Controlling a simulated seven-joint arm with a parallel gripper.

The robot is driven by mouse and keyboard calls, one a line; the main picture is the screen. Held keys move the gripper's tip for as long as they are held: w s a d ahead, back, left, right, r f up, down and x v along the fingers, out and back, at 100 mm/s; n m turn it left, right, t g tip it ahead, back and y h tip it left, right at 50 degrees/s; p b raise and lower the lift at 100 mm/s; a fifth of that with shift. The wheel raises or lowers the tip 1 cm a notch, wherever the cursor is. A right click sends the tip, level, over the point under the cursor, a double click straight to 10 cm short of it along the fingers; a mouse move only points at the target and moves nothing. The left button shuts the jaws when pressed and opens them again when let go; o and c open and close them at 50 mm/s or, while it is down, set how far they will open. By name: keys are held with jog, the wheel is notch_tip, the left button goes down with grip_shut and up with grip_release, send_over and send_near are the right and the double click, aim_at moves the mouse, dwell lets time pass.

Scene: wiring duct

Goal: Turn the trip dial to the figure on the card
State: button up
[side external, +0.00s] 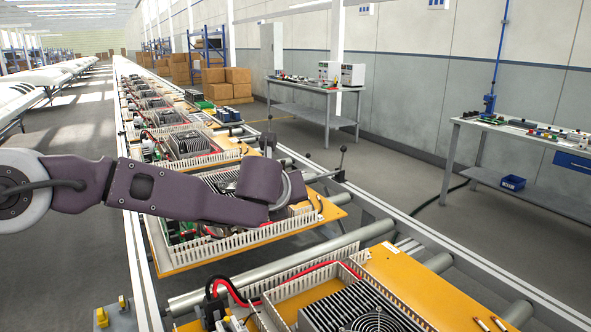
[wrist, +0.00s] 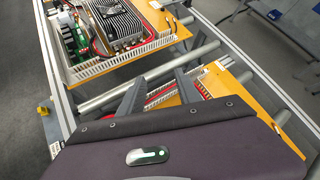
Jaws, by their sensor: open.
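I cannot make out the trip dial or the card with the figure in either view. The nearer orange panel (side external: 425,290), with white slotted duct, a finned heat sink with a fan and red wires, lies at the front of the side view. Another orange panel (wrist: 85,75) with duct, heat sink and circuit boards lies beyond my gripper in the wrist view. My gripper (wrist: 160,78) shows two dark, spread fingers with nothing between them, over the rollers and a panel's edge. In the side view my arm covers part of the middle panel, and the fingers are not clear there.
The panels sit in a row on a roller conveyor (side external: 262,268) with metal side rails. Workbenches with parts stand to the right, one with a blue bin (side external: 512,183). Cardboard boxes (side external: 228,84) are stacked at the back. Bare rollers lie between the two nearest panels.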

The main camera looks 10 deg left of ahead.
jog(key=d+r+m+t+h, duration=0.2)
jog(key=d+r+m+h, duration=0.1)
jog(key=r+m, duration=0.3)
jog(key=shift+w+r+m, duration=0.3)
jog(key=shift+w+r, duration=0.05)
jog(key=shift+r, duration=0.25)
